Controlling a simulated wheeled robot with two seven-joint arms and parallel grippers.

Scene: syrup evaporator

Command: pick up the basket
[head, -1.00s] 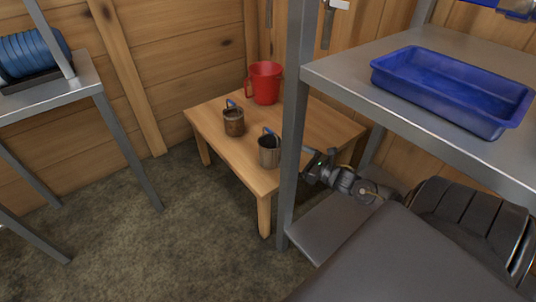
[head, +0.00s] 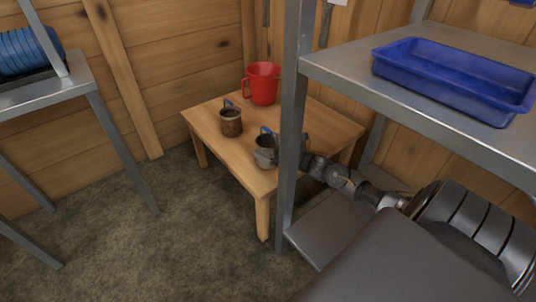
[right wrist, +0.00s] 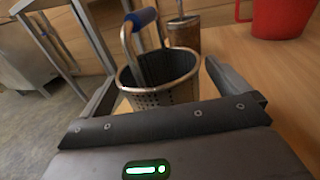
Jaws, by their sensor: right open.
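The basket (head: 265,155) is a small grey metal cup shape with a blue-gripped handle. It stands on the low wooden table (head: 215,140), near its front right edge. In the right wrist view the basket (right wrist: 160,85) shows a perforated wall and its blue handle grip raised at the upper left. My right gripper (right wrist: 168,82) is open, with a finger on each side of the basket. I cannot tell whether either finger touches it. In the head view a shelf post hides much of that gripper (head: 281,152). My left gripper is not in view.
A brown can (head: 231,122) with a blue handle and a red pitcher (head: 263,84) stand on the same table. A grey shelf post (head: 291,120) rises in front of the table's right side. A blue tray (head: 450,85) lies on the upper shelf.

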